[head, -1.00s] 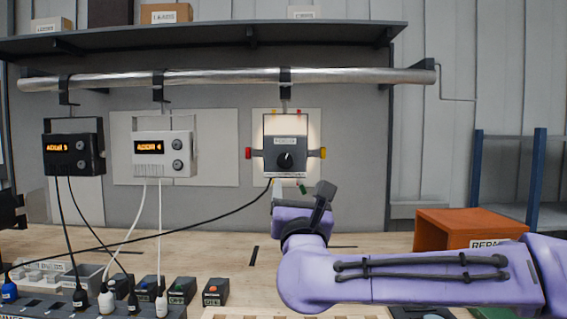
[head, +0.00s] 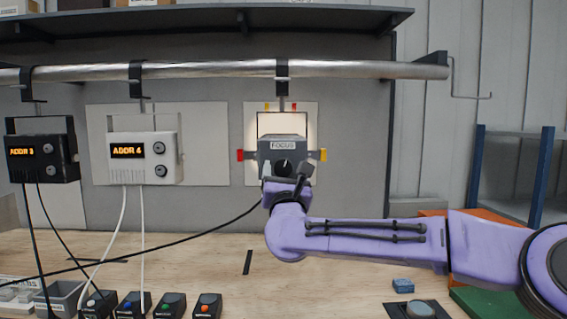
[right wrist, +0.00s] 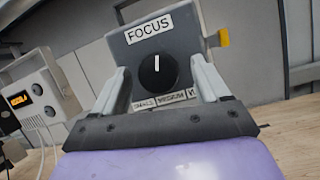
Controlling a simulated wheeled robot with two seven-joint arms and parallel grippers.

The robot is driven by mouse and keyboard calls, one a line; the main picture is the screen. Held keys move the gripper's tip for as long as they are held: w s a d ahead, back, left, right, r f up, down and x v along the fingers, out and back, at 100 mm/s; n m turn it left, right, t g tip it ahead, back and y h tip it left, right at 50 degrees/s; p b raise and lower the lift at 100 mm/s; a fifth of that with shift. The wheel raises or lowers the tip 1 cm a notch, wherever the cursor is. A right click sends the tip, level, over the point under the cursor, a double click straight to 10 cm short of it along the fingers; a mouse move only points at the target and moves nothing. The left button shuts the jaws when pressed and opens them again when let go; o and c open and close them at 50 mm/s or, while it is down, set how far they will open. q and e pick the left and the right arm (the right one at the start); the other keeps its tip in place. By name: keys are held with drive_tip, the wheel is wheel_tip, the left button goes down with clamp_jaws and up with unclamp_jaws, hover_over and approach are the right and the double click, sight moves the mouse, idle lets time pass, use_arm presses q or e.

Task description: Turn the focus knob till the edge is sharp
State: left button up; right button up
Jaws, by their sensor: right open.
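The focus lamp unit (head: 268,144) is a grey box labelled FOCUS hanging under the pipe, with a lit pale panel behind it. Its black round focus knob (head: 283,166) is on the front face. In the right wrist view the knob (right wrist: 158,76) has a white pointer line standing nearly upright. My right gripper (right wrist: 160,88) is open, with one finger on each side of the knob and a gap to it on both sides. In the head view the right gripper (head: 290,184) is just below and in front of the knob. My left gripper is not in view.
A black unit (head: 42,158) reading ADDR 3 and a white unit (head: 143,158) reading ADDR 4 hang to the left. A black cable crosses the bench. Several small button boxes (head: 172,305) stand at the front. An orange box (head: 490,215) is partly behind my right arm.

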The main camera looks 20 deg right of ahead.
drive_tip(key=shift+r, duration=0.15)
drive_tip(key=shift+w, duration=0.1)
drive_tip(key=c, duration=1)
drive_tip(key=m+h+b, duration=0.1)
drive_tip(key=b, duration=0.1)
drive_tip(key=m+b, duration=0.2)
drive_tip(key=m+h+b, duration=0.1)
drive_tip(key=m+b, duration=0.1)
drive_tip(key=shift+f+g+h+b, duration=0.3)
drive_tip(key=shift+f+g+b, duration=0.05)
drive_tip(key=shift+g+b, duration=0.05)
drive_tip(key=shift+c, duration=0.2)
drive_tip(key=shift+a+r+m, duration=0.1)
drive_tip(key=shift+r+m, duration=0.15)
drive_tip(key=shift+m, duration=0.25)
drive_tip(key=o, duration=1)
drive_tip(key=shift+o, duration=0.2)
